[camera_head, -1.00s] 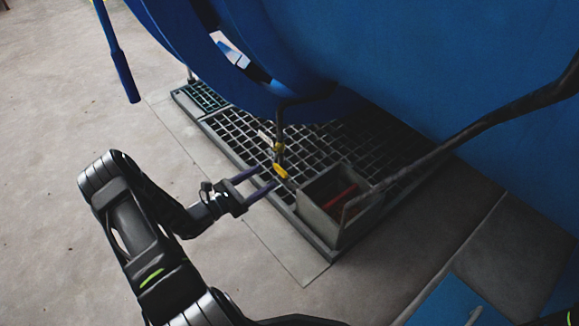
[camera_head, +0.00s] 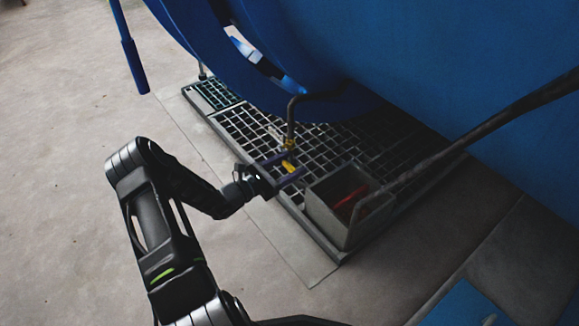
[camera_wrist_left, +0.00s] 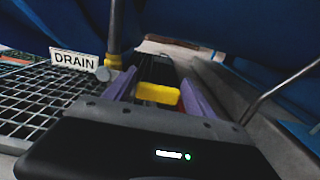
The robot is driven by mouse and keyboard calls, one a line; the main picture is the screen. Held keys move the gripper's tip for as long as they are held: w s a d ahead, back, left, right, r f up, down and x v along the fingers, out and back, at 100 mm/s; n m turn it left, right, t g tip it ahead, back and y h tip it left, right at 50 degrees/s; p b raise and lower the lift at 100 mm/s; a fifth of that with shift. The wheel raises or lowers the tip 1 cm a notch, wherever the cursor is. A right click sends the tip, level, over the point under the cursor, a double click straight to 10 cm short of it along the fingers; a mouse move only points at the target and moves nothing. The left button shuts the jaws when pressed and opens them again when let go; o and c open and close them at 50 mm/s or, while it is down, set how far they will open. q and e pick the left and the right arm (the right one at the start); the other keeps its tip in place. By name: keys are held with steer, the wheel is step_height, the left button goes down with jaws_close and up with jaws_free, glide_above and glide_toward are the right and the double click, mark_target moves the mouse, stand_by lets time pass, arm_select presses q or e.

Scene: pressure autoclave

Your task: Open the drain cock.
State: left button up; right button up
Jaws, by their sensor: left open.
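The drain cock's yellow handle (camera_head: 289,167) sits at the lower end of a thin dark drain pipe (camera_head: 291,115) under the blue vessel. In the left wrist view the yellow handle (camera_wrist_left: 158,93) lies between the two purple fingers, with a gap visible on its right side. A brass fitting (camera_wrist_left: 113,61) and a white DRAIN label (camera_wrist_left: 74,60) are left of the fingers. My left gripper (camera_head: 294,163) is open, with one finger on each side of the handle. Whether a finger touches it I cannot tell. My right gripper is not in view.
A floor grating (camera_head: 226,121) lies under the pipe. A grey open box (camera_head: 330,220) with a red object (camera_head: 351,197) stands just right of the gripper. A dark bent pipe (camera_head: 470,132) crosses at right. Bare floor is free at left.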

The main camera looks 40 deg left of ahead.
arm_select(q)
steer(key=shift+c, duration=0.5)
jaws_close()
